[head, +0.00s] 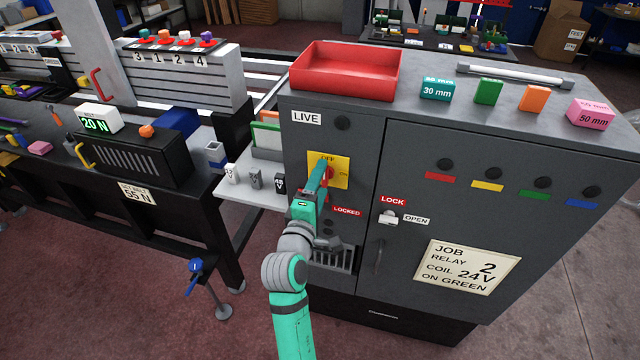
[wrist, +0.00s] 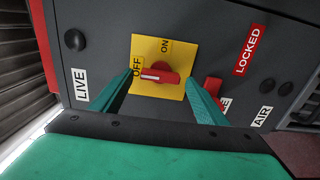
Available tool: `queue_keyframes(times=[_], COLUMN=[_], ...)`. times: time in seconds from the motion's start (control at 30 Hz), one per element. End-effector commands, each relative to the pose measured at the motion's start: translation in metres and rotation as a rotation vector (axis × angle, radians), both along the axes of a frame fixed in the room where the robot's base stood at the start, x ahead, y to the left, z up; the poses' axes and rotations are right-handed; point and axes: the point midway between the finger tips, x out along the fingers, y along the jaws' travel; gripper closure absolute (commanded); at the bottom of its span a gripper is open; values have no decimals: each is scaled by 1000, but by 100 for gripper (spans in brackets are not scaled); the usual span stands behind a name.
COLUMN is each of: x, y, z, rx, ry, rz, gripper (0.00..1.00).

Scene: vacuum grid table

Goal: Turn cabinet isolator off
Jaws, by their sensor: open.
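The cabinet isolator is a red rotary knob (wrist: 158,74) on a yellow plate (wrist: 174,88) marked OFF and ON. In the wrist view its handle lies sideways, with the white mark toward the OFF label. In the head view the yellow plate (head: 343,180) is on the cabinet's left front panel, with OFF at the top and ON at the right; my gripper hides most of the knob. My gripper (head: 322,168) is open in front of the plate. In the wrist view its fingers (wrist: 160,82) stand on either side of the knob; contact cannot be told.
The grey cabinet (head: 440,130) carries a red tray (head: 345,88) and several coloured blocks on top. A dark round lamp (head: 342,123) is beside the LIVE label. A LOCKED label (head: 346,212) is below the isolator. A white shelf (head: 235,190) juts out at left.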

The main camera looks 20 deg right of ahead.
Motion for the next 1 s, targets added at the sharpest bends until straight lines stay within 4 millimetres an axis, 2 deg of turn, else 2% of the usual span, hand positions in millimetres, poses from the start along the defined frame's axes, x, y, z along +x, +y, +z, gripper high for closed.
queue_keyframes(times=[0.17,0.27,0.7,1.0], x=[-5,-15,-77,-90], y=[3,10,53,62], z=[0,-1,-1,0], rx=[0,0,0,1], ry=[0,0,1,-1], rz=[0,1,2,1], gripper=[32,32,32,32])
